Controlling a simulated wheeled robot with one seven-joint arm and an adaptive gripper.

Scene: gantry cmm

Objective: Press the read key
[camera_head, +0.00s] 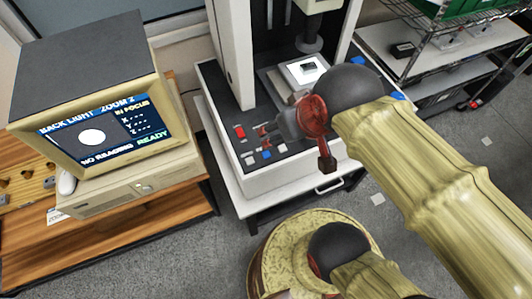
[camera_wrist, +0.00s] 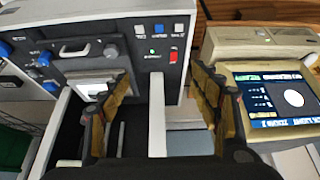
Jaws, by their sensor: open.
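The measuring machine's dark front panel carries a row of keys: a blue key (camera_head: 267,154) between two white keys (camera_head: 281,148). The row also shows in the wrist view, with the blue key (camera_wrist: 159,29) in its middle. A red key or switch (camera_head: 240,131) sits apart, also in the wrist view (camera_wrist: 173,55). The key labels are too small to read, so I cannot tell which is the read key. My gripper (camera_wrist: 160,82) is open and empty, its fingers apart, over the machine's front part. In the head view its end is partly hidden by my wrist.
A monitor (camera_head: 108,122) on a wooden desk at the left shows a white disc, "BACK LIGHT ZOOM 2", "IN FOCUS", "NO READING" and "READY". The white column (camera_head: 232,55) and lit stage (camera_head: 303,71) rise behind the panel. A wire rack stands at the right.

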